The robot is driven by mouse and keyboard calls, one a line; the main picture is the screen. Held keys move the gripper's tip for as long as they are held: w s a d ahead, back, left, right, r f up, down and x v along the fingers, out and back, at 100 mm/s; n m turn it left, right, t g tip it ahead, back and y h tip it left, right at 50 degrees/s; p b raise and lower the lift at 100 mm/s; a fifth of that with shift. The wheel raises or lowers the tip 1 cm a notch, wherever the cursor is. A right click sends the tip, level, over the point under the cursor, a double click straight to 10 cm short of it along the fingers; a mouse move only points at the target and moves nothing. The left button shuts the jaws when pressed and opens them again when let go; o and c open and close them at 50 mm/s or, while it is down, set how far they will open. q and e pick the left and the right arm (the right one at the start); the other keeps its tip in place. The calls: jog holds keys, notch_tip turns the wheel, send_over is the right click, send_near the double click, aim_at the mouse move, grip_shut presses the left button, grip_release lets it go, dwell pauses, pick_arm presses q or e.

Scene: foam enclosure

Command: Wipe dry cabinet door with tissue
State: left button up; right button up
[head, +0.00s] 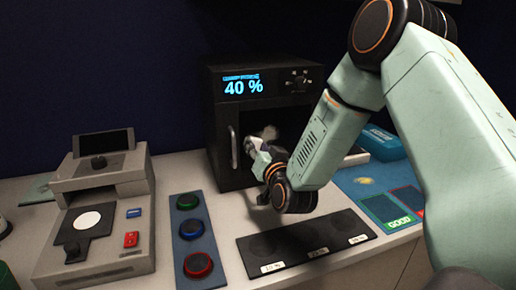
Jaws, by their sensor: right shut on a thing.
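The dry cabinet (217,95) is a black box on the counter, with a blue "40 %" reading at its top. Its door (226,172) faces me and has a pale upright handle (233,147) at the left. My right arm comes in from the right, and its gripper (256,143) is at the door front, just right of the handle. The gripper is shut on a small whitish piece that looks like the tissue (269,132). My wrist and forearm hide the door's right part. I cannot tell whether the tissue touches the door. My left gripper is out of view.
A grey device (120,178) with a dark screen stands at the left. A blue panel (187,215) with several coloured buttons lies beside it. A black labelled mat (300,243) lies in front of the cabinet. A blue box (379,142) and green "GOOD" pad (386,209) are at the right.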

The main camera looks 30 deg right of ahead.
aim_at(279, 137)
jog(key=shift+d+r, duration=0.1)
jog(key=shift+s+d+p, duration=0.2)
jog(key=shift+d+p, duration=0.4)
jog(key=shift+d, duration=0.35)
jog(key=shift+s+d+p, duration=0.2)
jog(key=shift+d+p, duration=0.35)
jog(key=shift+d, duration=0.35)
jog(key=shift+s+d+r+p, duration=0.1)
jog(key=shift+s+d+p, duration=0.1)
jog(key=shift+d+p, duration=0.35)
jog(key=shift+s+d+p, duration=0.2)
jog(key=shift+d+p, duration=0.2)
jog(key=shift+d, duration=0.25)
jog(key=shift+s+d+p, duration=0.15)
jog(key=shift+d+p, duration=0.2)
jog(key=shift+d, duration=0.3)
jog(key=shift+w+f, duration=0.15)
jog(key=shift+f, duration=0.05)
